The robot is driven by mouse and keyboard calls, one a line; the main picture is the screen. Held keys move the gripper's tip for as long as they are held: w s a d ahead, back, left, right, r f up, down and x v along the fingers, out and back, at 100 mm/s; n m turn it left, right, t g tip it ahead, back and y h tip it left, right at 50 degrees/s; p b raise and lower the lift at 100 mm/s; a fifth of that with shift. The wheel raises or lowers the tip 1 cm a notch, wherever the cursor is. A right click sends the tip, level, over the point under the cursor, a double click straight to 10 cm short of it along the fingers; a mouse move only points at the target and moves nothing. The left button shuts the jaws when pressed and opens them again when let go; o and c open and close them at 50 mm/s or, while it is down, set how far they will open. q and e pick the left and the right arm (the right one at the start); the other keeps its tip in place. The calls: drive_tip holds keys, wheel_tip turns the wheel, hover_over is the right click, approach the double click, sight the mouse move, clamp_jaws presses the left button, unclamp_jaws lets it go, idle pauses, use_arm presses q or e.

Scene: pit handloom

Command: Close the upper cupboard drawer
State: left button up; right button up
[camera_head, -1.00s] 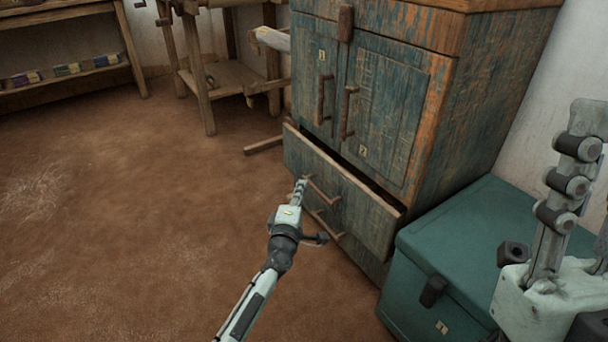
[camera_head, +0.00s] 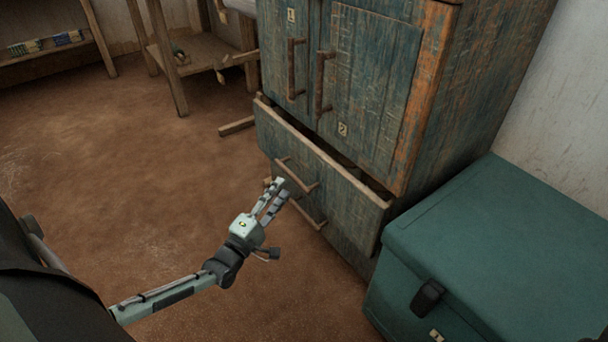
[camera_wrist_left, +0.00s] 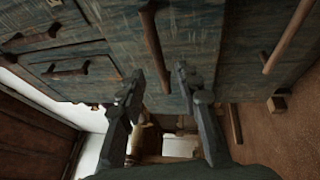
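The upper cupboard drawer (camera_head: 330,188) stands partly pulled out below the doors of the worn blue-green cupboard (camera_head: 370,75), with a dark gap along its top edge. Its bar handle (camera_head: 297,178) is on the front. My left gripper (camera_head: 279,189) is in front of the drawer, close to this handle. In the left wrist view, my fingers (camera_wrist_left: 160,84) are spread apart, and the handle bar (camera_wrist_left: 153,40) lines up between them. Whether they touch it, I cannot tell. The lower drawer handle (camera_head: 308,213) is partly hidden behind my fingers. My right gripper is out of view.
A teal chest (camera_head: 490,245) stands against the cupboard's right side, close to the drawer's right end. A wooden frame with a shelf (camera_head: 200,70) stands behind on the left. The brown floor (camera_head: 120,170) left of the cupboard is clear.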

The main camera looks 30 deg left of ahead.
sight(291, 174)
use_arm(q)
drive_tip(key=shift+w+r+b, duration=0.2)
drive_tip(key=shift+w, duration=0.8)
drive_tip(key=shift+w+r+b, duration=0.15)
drive_tip(key=shift+w+b, duration=0.05)
drive_tip(key=shift+w, duration=0.85)
drive_tip(key=shift+w+r+b, duration=0.2)
drive_tip(key=shift+w, duration=0.8)
clamp_jaws()
